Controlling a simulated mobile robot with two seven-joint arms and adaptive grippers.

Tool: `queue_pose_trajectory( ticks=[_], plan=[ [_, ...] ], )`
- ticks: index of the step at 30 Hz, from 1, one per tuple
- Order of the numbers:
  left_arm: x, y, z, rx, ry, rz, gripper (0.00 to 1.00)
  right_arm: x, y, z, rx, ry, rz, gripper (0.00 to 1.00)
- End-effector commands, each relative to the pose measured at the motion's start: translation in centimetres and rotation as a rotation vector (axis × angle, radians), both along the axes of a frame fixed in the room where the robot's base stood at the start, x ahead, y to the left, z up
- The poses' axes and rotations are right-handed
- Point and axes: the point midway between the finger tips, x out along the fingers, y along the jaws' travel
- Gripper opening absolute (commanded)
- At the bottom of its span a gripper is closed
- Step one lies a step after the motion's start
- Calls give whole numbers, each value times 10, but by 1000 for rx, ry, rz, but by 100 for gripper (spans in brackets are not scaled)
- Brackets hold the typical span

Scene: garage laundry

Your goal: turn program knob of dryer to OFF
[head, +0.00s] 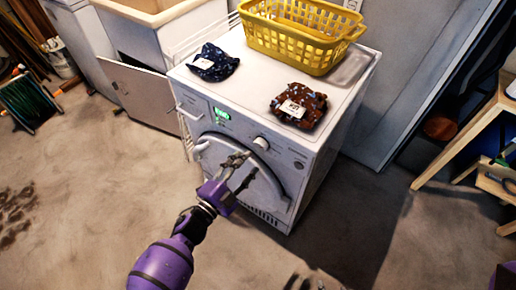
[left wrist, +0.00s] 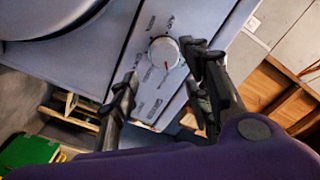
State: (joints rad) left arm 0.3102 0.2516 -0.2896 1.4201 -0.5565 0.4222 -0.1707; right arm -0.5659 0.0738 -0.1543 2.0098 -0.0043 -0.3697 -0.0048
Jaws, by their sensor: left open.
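The white dryer (head: 238,165) stands in the middle of the head view. Its round program knob (head: 261,144) is on the upper front panel. My left gripper (head: 249,165) is open and empty in front of the panel, just below the knob. In the left wrist view its fingers (left wrist: 161,65) are spread to either side of the knob, apparently apart from it. Dark fingertip-like shapes at the bottom edge may be my right gripper (head: 301,283).
On the dryer top are a yellow basket (head: 300,47), a dark blue folded cloth (head: 213,62) and a brown patterned cloth (head: 300,105). A white sink cabinet (head: 150,50) stands left, a wooden bench (head: 470,130) right. The floor in front is clear.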

Motion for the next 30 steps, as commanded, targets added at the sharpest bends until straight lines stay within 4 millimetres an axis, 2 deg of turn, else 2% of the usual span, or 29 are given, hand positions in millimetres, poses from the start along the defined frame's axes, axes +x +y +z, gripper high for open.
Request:
queue_pose_trajectory(
  ticks=[4, 9, 14, 21, 23, 30],
  plan=[
    [23, -17, 3, -3, -2, 0, 44, -11, -1, -4, 0, 22, -5, 40],
    [41, -30, 2, -4, 0, 2, 44, -2, 0, 0, 0, 5, -2, 40],
    [49, -36, 2, -4, 2, 2, 44, 9, 1, 3, 3, -15, 2, 40],
    [50, -36, 1, -3, 2, 3, 44, 8, 1, 3, 1, -13, 2, 40],
    [50, -36, 1, -3, 2, 3, 39, 6, 0, 3, 1, -11, 2, 40],
    [49, -36, 1, -2, 3, 2, 7, 3, -1, 2, 0, -3, 1, 40]
  ],
)
